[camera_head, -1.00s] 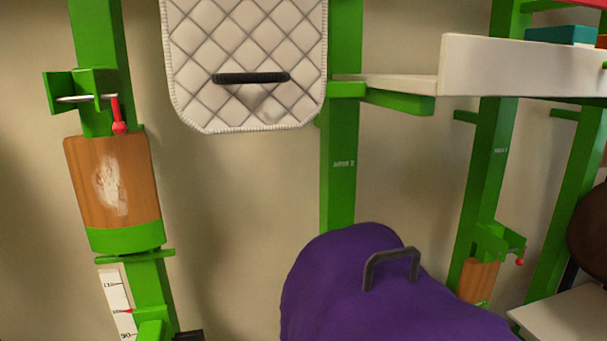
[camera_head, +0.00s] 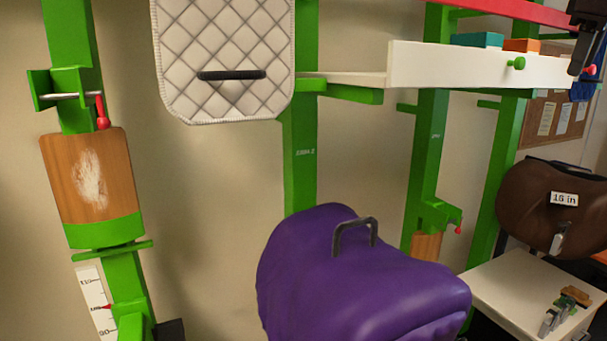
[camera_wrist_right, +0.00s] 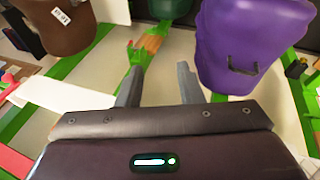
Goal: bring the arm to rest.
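My right gripper (camera_head: 578,62) shows at the top right edge of the head view, dark, in front of the right end of the white shelf. In the right wrist view its two grey fingers (camera_wrist_right: 158,78) stand apart with nothing between them. The purple saddle (camera_head: 350,275) with a dark handle sits at the bottom middle of the head view. It also shows at the right of the wrist view (camera_wrist_right: 240,45), beyond the fingers and apart from them. My left gripper is in neither view.
A white quilted pad (camera_head: 225,50) with a dark handle hangs on the wall. A white shelf (camera_head: 450,65) runs right. A brown saddle (camera_head: 545,205) tagged "16 in" is above a white table (camera_head: 500,285) at right. Green posts (camera_head: 300,160) stand along the wall.

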